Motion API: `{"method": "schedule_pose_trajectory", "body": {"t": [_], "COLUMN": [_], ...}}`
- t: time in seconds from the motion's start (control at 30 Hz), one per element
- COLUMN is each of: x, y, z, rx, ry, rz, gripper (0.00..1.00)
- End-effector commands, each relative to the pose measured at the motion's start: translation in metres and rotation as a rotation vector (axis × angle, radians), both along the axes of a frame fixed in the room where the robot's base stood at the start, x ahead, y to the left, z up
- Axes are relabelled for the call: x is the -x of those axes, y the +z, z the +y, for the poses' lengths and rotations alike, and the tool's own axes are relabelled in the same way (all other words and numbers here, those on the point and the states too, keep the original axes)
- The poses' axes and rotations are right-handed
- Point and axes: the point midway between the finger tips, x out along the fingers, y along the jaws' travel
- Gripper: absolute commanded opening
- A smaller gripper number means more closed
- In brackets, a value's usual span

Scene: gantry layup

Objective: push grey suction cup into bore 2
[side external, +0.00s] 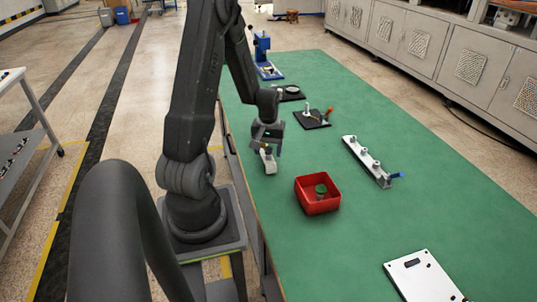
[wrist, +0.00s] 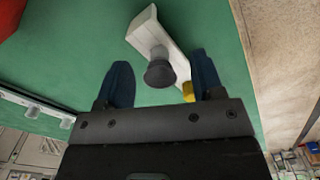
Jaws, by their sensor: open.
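My gripper (side external: 266,142) is open, low over the near left edge of the green table. In the wrist view its two dark blue fingers (wrist: 160,62) stand apart. A dark grey round cup (wrist: 160,73), which looks like the grey suction cup, shows between the fingers without visible contact. It is at a pale block (wrist: 147,27), which also shows just below my gripper in the side view (side external: 269,161). A yellow piece (wrist: 188,91) is beside the right finger, partly hidden. I cannot tell which opening is bore 2.
A red bin (side external: 318,207) with a green-topped part stands right of my gripper. A pale rail (side external: 366,160) with several knobs and a blue end lies beyond. A white plate (side external: 422,277) is at the front. Black fixtures (side external: 313,119) and a blue stand (side external: 263,52) are farther back.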

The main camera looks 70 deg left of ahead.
Motion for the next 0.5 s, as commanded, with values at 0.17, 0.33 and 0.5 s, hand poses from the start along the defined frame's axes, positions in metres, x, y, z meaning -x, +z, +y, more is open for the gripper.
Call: {"method": "schedule_pose_trajectory", "body": {"t": [0.17,0.33,0.5], "x": [-0.0002,-0.0004,-0.0004], "y": [-0.0154,-0.0158,-0.0156], "z": [-0.0002,0.0,0.0], "rx": [0.0,-0.001,-0.001], "ry": [-0.001,-0.001,-0.001], "rz": [0.0,0.0,0.0], "gripper": [0.61,0.61,0.5]}}
